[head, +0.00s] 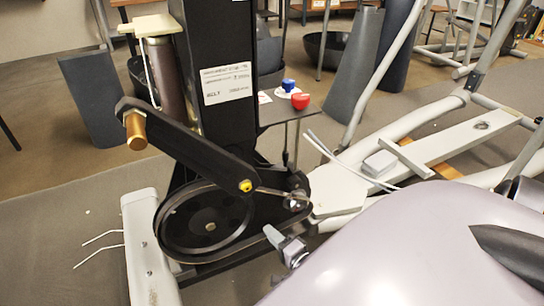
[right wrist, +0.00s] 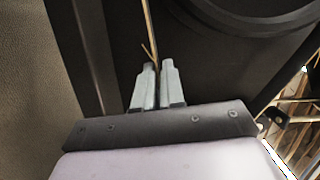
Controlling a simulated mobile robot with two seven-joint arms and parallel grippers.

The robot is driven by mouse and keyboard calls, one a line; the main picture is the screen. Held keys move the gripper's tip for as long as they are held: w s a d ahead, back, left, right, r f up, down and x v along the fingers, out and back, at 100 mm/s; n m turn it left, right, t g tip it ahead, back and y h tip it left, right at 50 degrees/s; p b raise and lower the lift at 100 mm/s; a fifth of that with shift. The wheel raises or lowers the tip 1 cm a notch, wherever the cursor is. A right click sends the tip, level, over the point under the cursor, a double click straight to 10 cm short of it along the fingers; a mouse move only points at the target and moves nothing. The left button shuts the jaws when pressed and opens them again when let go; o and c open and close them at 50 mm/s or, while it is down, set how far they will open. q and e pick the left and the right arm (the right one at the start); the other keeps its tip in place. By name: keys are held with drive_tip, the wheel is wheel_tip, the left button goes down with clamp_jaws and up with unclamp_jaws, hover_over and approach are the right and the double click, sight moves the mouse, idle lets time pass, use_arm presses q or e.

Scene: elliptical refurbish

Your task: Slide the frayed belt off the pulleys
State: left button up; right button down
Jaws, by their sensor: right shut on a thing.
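The large black pulley (head: 190,232) sits low on the machine's black frame, with a crank arm in front of it. A small pulley (head: 297,201) is to its right. In the right wrist view the frayed belt (right wrist: 153,35) is a thin tan band with a loose strand, running down to my fingertips. My right gripper (head: 281,241) is below the small pulley; its fingers also show in the right wrist view (right wrist: 157,68), shut on the belt. Most of the belt's path around the pulleys is hard to make out. My left gripper is not in view.
The black upright (head: 218,125) and crank arm (head: 185,145) stand close above the pulleys. A pale frame beam (head: 435,152) runs off to the right. A small table (head: 285,109) with a red and a blue item stands behind.

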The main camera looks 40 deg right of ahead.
drive_tip(key=shift+s+a+f, duration=0.1)
drive_tip(key=shift+s+f, duration=0.05)
drive_tip(key=shift+s, duration=0.4)
idle(0.4)
drive_tip(key=shift+s, duration=0.4)
idle(0.8)
